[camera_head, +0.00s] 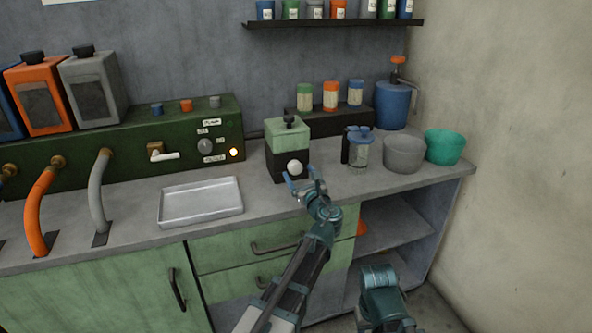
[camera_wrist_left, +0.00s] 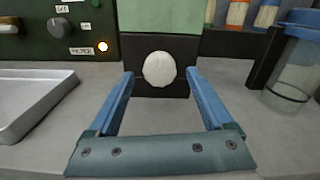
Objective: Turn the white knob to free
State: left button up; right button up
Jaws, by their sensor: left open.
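The white knob (camera_head: 295,167) is round and sits on the dark front of a small machine (camera_head: 288,132) with a pale green upper part, standing on the counter. The knob also shows in the left wrist view (camera_wrist_left: 159,69), just beyond and between the fingertips. My left gripper (camera_head: 305,182) is open in front of the knob, its blue fingers apart on either side and holding nothing; it also shows in the left wrist view (camera_wrist_left: 162,88). I cannot read a marking on the knob. A teal part of my other arm is at the bottom right of the head view, with no gripper visible.
A metal tray (camera_head: 201,203) lies left of the machine. A green panel (camera_head: 130,140) with a grey dial and a lit lamp stands behind it. A lidded jar (camera_head: 358,151), grey bowl (camera_head: 404,154) and green bowl (camera_head: 445,147) stand to the right. Counter around the jar's front is clear.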

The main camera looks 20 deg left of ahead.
aim_at(297, 170)
pick_arm(q)
jog(key=shift+x, duration=1.65)
jog(key=shift+c, duration=0.3)
grip_shut()
